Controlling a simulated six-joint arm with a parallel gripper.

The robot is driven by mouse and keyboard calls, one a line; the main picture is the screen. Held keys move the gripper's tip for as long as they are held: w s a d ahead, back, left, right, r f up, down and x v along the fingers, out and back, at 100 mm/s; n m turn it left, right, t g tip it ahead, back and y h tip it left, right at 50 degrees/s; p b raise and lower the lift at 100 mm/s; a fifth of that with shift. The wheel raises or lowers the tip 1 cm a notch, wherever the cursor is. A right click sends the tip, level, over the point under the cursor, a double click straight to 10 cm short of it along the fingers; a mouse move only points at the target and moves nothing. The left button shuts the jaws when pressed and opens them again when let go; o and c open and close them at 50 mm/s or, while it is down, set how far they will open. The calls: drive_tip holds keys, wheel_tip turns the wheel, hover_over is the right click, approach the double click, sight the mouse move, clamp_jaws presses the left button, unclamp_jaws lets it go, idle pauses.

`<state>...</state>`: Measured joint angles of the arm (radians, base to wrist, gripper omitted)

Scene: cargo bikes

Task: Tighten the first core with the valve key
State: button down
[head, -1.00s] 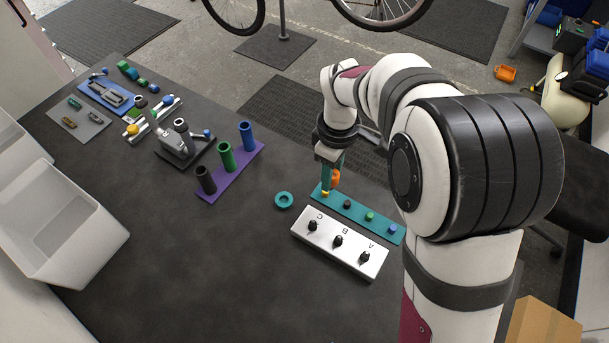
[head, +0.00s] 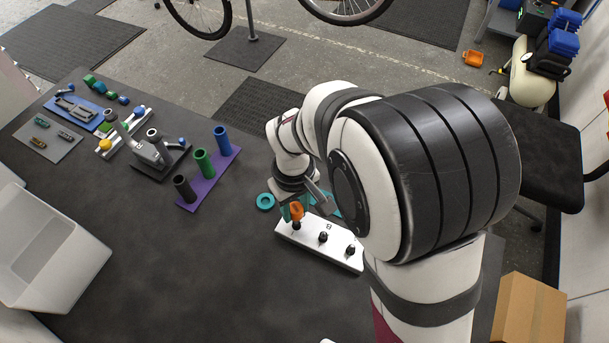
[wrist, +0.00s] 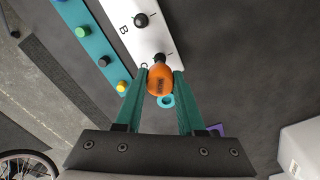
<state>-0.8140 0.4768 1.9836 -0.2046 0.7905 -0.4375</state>
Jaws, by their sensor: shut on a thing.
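My gripper (wrist: 160,78) has teal fingers closed on the orange handle of the valve key (wrist: 161,82). In the head view the key (head: 296,209) is over the C end of the white block (head: 314,241). A black core (wrist: 160,58) at C is right at the key's far end; whether the key is seated on it is hidden by the handle. Two more black cores stand in the block, one at B (wrist: 141,20) and another at the A end (head: 350,251).
A teal strip (wrist: 93,46) with several coloured round pieces lies beside the block, and a teal ring (head: 265,201) lies to its left. A purple base (head: 213,186) with three upright tubes stands further left.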

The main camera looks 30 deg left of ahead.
drive_tip(key=shift+d+f, duration=0.1)
drive_tip(key=shift+f, duration=1.25)
idle(2.1)
drive_tip(key=m, duration=0.4)
drive_tip(key=shift+m, duration=0.4)
drive_tip(key=m, duration=0.7)
drive_tip(key=shift+s, duration=0.1)
drive_tip(key=c, duration=0.5)
unclamp_jaws()
drive_tip(key=shift+r, duration=0.1)
